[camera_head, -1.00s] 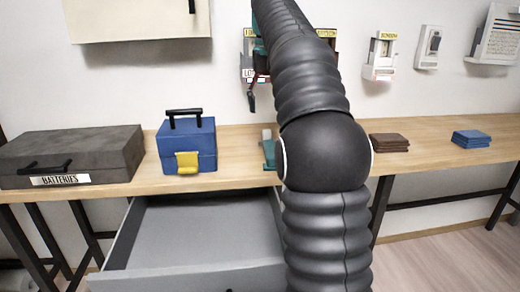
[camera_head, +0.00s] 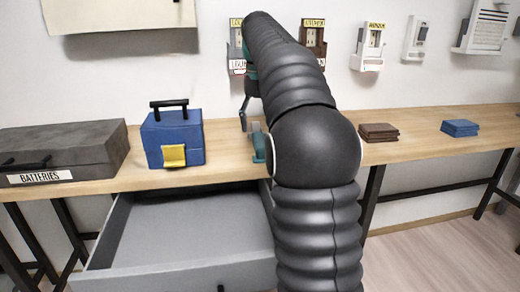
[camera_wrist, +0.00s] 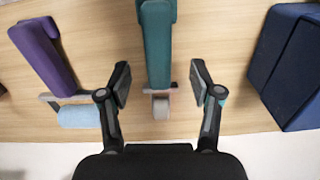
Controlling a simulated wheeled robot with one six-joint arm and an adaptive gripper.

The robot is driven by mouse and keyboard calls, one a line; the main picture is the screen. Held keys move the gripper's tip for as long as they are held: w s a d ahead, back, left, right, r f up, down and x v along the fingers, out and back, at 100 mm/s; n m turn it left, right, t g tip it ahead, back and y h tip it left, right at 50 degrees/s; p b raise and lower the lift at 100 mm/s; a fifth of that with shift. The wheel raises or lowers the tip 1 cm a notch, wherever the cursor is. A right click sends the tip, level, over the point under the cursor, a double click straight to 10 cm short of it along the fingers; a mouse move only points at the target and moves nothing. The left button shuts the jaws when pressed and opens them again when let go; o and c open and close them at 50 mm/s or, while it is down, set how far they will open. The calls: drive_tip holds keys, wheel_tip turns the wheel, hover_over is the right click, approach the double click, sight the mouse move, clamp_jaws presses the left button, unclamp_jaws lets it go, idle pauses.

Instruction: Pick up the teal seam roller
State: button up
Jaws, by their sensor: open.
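The teal seam roller (camera_wrist: 157,45) lies on the wooden tabletop in the wrist view. Its handle runs off the top edge and its small grey-pink roller end (camera_wrist: 160,104) points toward my gripper. My gripper (camera_wrist: 160,85) is open, with one finger on each side of the roller's lower end and nothing held. I cannot tell whether the fingers are level with the roller. In the head view, a teal piece (camera_head: 258,146) shows on the table, partly hidden by my arm, and a dark finger of my gripper (camera_head: 243,120) shows just above it.
A purple roller (camera_wrist: 45,55) with a light blue cylinder lies left of the teal one in the wrist view. A blue toolbox (camera_head: 186,140) and a grey batteries case (camera_head: 95,150) stand left on the table (camera_head: 415,152). An open grey drawer (camera_head: 180,235) juts out below.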

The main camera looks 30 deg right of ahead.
drive_tip(key=shift+w+d+f+b, duration=0.1)
drive_tip(key=shift+f+b, duration=0.25)
drive_tip(key=shift+f, duration=1)
drive_tip(key=shift+d+f+b, duration=0.1)
drive_tip(key=shift+f+b, duration=0.25)
drive_tip(key=shift+f, duration=0.95)
drive_tip(key=shift+f, duration=0.25)
drive_tip(key=shift+c, duration=0.2)
clamp_jaws()
